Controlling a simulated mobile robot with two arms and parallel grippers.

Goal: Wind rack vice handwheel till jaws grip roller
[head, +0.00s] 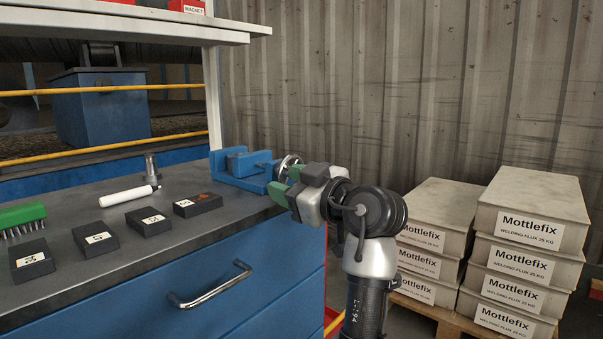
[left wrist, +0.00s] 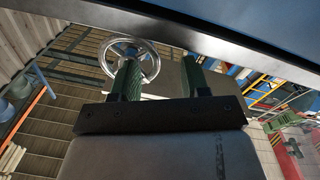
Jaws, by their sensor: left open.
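The blue vice (head: 238,174) sits at the bench's far right corner. Its silver handwheel (head: 290,161) faces right, towards my left gripper (head: 286,181). The gripper's green-padded fingers are open beside the wheel. In the left wrist view, the left-hand finger of my gripper (left wrist: 160,78) overlaps the lower part of the handwheel (left wrist: 131,50); the other finger is clear of it to the right. I cannot tell whether the finger touches the wheel. The roller and the gap between the jaws cannot be made out. My right gripper is not in view.
On the bench top (head: 190,225) lie several dark blocks (head: 148,221), a white-handled tool (head: 128,195), a small metal cylinder (head: 151,167) and a green brush (head: 22,216). A shelf (head: 130,27) overhangs the back. Stacked Mottlefix boxes (head: 530,225) stand right of my arm.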

